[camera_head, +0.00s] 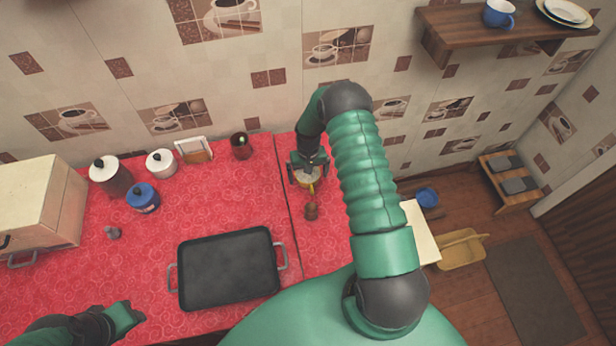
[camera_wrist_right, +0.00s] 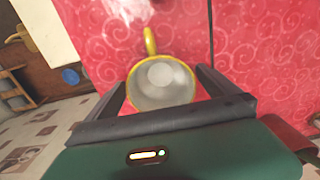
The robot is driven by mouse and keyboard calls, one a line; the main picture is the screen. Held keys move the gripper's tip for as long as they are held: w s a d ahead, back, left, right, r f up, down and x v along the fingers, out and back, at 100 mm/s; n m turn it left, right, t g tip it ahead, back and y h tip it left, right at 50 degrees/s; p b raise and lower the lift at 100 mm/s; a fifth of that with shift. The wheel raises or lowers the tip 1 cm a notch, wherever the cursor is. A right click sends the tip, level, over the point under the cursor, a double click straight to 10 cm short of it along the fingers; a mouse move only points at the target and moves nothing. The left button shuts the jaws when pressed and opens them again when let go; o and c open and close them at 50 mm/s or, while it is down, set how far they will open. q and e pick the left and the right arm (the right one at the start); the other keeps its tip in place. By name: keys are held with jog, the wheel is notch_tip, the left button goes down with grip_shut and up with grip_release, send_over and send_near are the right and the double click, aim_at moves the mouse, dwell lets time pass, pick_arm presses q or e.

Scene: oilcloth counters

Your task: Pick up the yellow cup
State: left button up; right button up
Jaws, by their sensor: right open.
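The yellow cup (camera_head: 312,181) stands on the red oilcloth of the right counter, near the wall, partly hidden by my right gripper. In the right wrist view the cup (camera_wrist_right: 160,86) shows its pale inside and yellow rim, with its yellow handle pointing away from the gripper. My right gripper (camera_head: 308,165) is right over the cup. In the right wrist view the open fingers (camera_wrist_right: 163,84) lie on either side of the cup; I cannot tell whether they touch it. My left gripper (camera_head: 126,318) is at the lower left, over the counter; its jaws are unclear.
A black tray (camera_head: 226,268) lies on the left counter. A dark red container (camera_head: 241,146), several pots and a cream box (camera_head: 38,205) stand along the wall. A shelf (camera_head: 480,30) hangs upper right.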

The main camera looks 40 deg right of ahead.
jog(key=shift+d, duration=0.1)
jog(key=shift+c, duration=1.3)
jog(key=shift+a, duration=0.2)
jog(key=c, duration=1.2)
jog(key=shift+c, duration=0.4)
jog(key=shift+d+r, duration=0.1)
